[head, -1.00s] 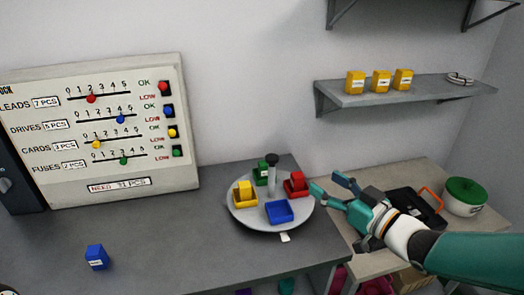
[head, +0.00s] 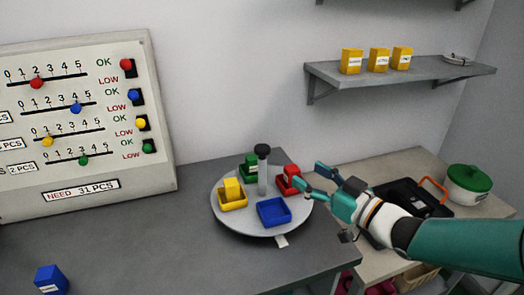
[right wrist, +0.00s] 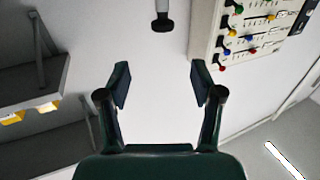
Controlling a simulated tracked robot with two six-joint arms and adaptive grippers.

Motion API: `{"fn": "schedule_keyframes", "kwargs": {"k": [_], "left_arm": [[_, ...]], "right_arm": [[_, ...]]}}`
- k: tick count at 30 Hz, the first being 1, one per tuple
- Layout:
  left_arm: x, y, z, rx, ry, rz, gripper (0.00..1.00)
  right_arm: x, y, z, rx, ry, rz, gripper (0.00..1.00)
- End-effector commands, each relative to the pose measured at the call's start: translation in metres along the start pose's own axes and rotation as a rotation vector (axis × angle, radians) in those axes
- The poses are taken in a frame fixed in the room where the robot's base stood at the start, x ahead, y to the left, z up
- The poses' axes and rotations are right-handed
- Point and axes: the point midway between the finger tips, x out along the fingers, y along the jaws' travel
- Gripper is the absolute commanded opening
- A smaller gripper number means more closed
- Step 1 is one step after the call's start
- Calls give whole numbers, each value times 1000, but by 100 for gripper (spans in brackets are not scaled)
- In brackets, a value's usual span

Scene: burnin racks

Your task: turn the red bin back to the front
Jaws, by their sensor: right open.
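The red bin (head: 287,188) sits at the right side of the round grey turntable (head: 239,231), with a red block in it. The yellow bin (head: 232,204) is at the left, the green bin (head: 248,176) at the back and the empty blue bin (head: 274,213) at the front. A post with a dark knob (head: 262,151) rises from the middle; the knob also shows in the right wrist view (right wrist: 162,24). My right gripper (head: 309,176) is open and empty, close to the right of the red bin. Whether they touch is unclear. My left gripper is out of view.
A blue box (head: 50,279) stands on the dark table at the left. A panel with sliders (head: 80,120) stands behind it. A shelf (head: 400,72) with yellow boxes hangs above. A side table holds a black case (head: 405,203) and a green-lidded pot (head: 468,184).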

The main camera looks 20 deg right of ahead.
Motion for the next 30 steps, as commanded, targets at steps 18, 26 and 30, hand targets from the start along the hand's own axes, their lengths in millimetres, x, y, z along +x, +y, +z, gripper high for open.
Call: {"fn": "schedule_keyframes", "kwargs": {"k": [18,26,30], "left_arm": [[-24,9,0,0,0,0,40],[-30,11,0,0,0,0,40],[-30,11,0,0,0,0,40]], "right_arm": [[129,-7,-1,1,-2,-16,66],[158,-7,0,1,-2,-14,66],[162,-7,0,0,-1,-13,66]]}}
